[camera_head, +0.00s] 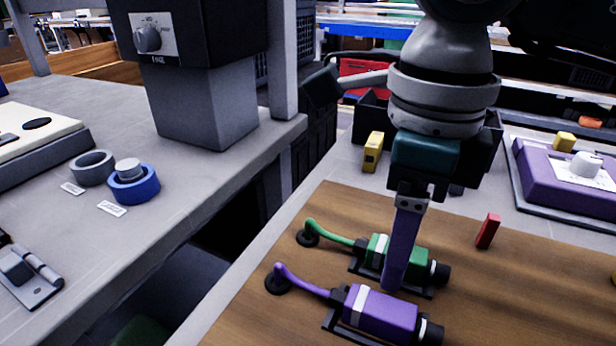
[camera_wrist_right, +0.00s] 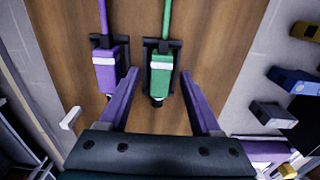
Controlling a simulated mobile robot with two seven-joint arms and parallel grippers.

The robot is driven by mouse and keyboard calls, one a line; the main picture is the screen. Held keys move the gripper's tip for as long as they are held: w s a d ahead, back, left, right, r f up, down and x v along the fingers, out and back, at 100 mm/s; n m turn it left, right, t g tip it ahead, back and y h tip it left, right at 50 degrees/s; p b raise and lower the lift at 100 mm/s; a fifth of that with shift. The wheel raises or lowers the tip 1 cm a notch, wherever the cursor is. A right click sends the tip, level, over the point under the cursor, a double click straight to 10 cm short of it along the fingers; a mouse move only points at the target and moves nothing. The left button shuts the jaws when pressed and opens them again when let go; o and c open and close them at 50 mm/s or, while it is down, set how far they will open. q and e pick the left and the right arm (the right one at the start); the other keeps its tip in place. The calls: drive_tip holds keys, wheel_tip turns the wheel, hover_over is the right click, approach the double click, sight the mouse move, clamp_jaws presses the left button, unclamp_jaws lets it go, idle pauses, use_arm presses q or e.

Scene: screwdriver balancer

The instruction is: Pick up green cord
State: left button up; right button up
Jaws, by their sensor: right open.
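The green cord (camera_head: 331,231) runs from a black round end on the wooden board to a green block-shaped body (camera_head: 378,250) with a white band and a black end. In the right wrist view the green cord (camera_wrist_right: 166,18) comes down from the top edge to its green body (camera_wrist_right: 161,75). My right gripper (camera_head: 393,286) points down over the board, its purple finger hiding part of the green body. In the wrist view its two fingers (camera_wrist_right: 159,76) are spread apart, one on each side of the green body. Nothing is held. The left gripper is not in view.
A matching purple cord and body (camera_head: 380,312) lies beside the green one, close to a finger in the wrist view. A small red block (camera_head: 487,231) stands on the board. A purple device (camera_head: 570,180) sits at right. The board right of the red block is mostly clear.

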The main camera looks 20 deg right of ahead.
drive_tip(key=shift+c, duration=0.2)
drive_tip(key=shift+c, duration=0.8)
clamp_jaws()
drive_tip(key=shift+r, duration=0.1)
